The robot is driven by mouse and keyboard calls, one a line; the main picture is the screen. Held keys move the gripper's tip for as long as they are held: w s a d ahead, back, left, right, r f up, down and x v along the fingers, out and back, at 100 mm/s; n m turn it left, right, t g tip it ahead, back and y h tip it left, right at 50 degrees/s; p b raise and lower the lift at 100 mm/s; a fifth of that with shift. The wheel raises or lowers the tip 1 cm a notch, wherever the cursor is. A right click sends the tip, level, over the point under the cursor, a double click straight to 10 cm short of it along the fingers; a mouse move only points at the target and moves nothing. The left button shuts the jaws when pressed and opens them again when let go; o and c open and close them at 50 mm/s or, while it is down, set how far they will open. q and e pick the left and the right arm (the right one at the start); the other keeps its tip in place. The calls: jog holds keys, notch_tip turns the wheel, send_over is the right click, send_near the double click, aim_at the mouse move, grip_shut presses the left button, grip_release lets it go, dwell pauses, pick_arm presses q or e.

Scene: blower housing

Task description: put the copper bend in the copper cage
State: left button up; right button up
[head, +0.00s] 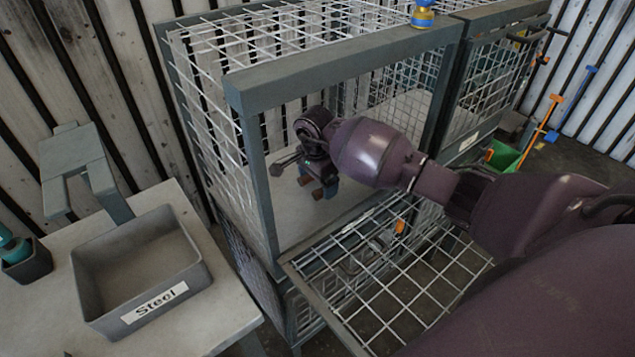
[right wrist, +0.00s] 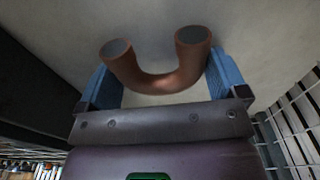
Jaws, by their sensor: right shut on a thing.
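The copper bend (right wrist: 157,82) is a brown U-shaped pipe with two grey round ends. In the right wrist view it sits between the blue fingers of my right gripper (right wrist: 165,85), which is shut on it. In the head view my right gripper (head: 318,187) is inside the wire cage (head: 262,185), low over its pale floor, and small brown parts of the copper bend (head: 305,181) show at the fingers. I cannot tell whether the bend touches the floor. The cage's front mesh door (head: 400,275) is folded down. No copper label is readable. My left gripper is not in view.
A grey bin labelled "Steel" (head: 190,270) stands on a pale table (head: 215,315) at the left. A second cage (head: 480,95) adjoins at the right. The cage's grey top beam (head: 340,65) and side posts frame the opening around my right arm. A green container (head: 503,155) stands farther right.

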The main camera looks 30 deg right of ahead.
jog(key=shift+f, duration=0.45)
jog(key=shift+f, duration=0.1)
jog(key=o, duration=0.7)
jog(key=shift+f, duration=0.1)
jog(key=r, duration=1.2)
jog(key=shift+a+r, duration=0.2)
jog(key=shift+a, duration=0.1)
